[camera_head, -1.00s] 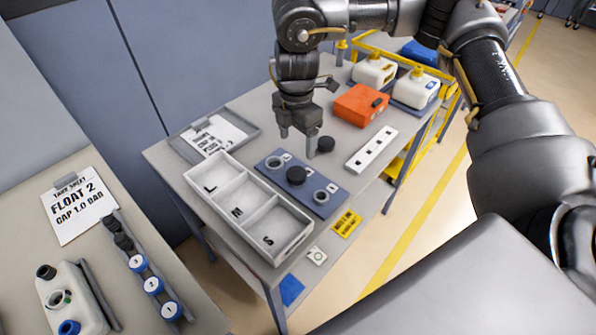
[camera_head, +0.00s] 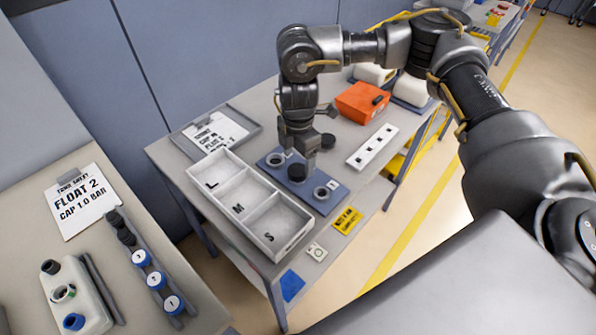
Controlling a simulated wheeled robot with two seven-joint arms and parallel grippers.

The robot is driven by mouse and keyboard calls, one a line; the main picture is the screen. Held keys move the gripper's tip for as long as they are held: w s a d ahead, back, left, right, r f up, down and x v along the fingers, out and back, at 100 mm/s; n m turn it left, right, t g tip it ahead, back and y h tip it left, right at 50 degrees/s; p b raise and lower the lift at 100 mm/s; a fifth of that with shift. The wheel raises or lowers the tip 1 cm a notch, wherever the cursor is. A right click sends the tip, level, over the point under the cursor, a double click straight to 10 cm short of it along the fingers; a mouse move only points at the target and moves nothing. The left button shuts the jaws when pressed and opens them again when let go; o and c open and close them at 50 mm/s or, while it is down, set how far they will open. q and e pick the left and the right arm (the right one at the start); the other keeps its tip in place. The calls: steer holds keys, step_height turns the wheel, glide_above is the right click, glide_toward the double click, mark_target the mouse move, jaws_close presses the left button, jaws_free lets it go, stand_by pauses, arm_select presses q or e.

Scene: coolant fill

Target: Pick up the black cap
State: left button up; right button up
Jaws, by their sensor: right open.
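A black cap (camera_head: 296,173) sits on the middle spot of a blue plate (camera_head: 318,203) on the grey table. A second round black piece (camera_head: 328,140) lies on the table just behind the plate. My right gripper (camera_head: 300,163) points down over the plate, open, with its fingertips low at the black cap. One finger is at the cap's far left and the other at its right. I cannot tell whether they touch it. My left gripper is not in view.
A grey tray (camera_head: 223,206) marked L, M, S stands left of the plate. A white strip with square holes (camera_head: 372,147) and an orange box (camera_head: 361,101) are to the right. A clipboard (camera_head: 216,131) lies behind the tray. Ring-shaped pieces flank the cap.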

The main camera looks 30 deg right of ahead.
mark_target(297, 169)
steer(key=shift+a+f, duration=0.1)
steer(key=shift+f, duration=1.85)
steer(key=c, duration=1.1)
steer(key=shift+c, duration=0.2)
steer(key=shift+r, duration=0.45)
step_height(297, 169, up, 2)
steer(key=shift+w+r, duration=0.1)
steer(key=shift+r, duration=0.05)
steer(key=s+a+r+b, duration=0.3)
steer(key=s+r, duration=0.6)
steer(key=s, duration=0.4)
steer(key=shift+s+a+r, duration=0.25)
steer(key=shift+a+r, duration=0.1)
steer(key=shift+a, duration=0.2)
